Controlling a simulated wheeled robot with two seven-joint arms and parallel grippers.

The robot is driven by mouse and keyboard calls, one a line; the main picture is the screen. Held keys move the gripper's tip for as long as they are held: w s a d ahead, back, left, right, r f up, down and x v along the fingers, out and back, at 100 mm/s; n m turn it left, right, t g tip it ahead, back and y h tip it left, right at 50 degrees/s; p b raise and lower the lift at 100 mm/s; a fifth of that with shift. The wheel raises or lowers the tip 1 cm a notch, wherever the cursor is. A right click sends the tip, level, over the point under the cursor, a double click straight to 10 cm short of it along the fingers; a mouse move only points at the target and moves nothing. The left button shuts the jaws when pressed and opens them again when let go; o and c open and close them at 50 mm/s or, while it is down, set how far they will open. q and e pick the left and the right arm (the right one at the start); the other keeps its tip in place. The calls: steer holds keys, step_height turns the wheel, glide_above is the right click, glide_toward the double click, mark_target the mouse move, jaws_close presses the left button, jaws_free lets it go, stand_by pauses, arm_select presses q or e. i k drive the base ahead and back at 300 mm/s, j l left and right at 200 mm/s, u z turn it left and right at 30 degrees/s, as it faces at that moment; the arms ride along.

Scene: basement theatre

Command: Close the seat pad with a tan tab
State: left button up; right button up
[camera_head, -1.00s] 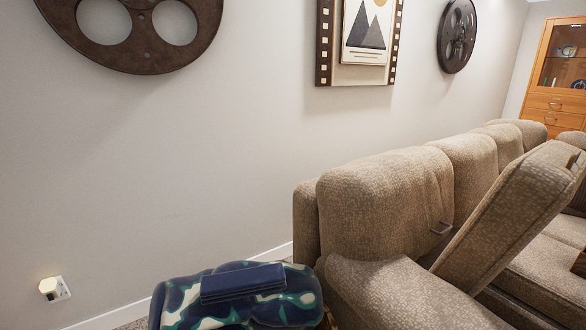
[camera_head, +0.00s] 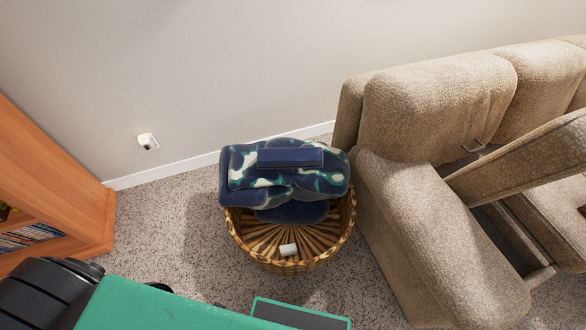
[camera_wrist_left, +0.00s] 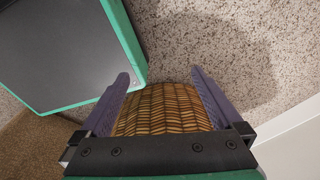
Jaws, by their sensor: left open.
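The beige sofa (camera_head: 440,120) stands at the right in the head view. Its seat pad (camera_head: 530,160) is tilted up, with a dark gap (camera_head: 505,235) below it. The gripper is away from the seat pad, which is not in that view. My right gripper is not in view.
A wooden shelf (camera_head: 45,180) stands left. Carpet (camera_head: 170,225) is clear between.

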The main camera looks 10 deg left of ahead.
mark_target(554, 151)
steer(key=z, duration=1.55)
steer(key=i+l+u, duration=0.1)
steer(key=l, duration=0.2)
steer(key=i, duration=0.05)
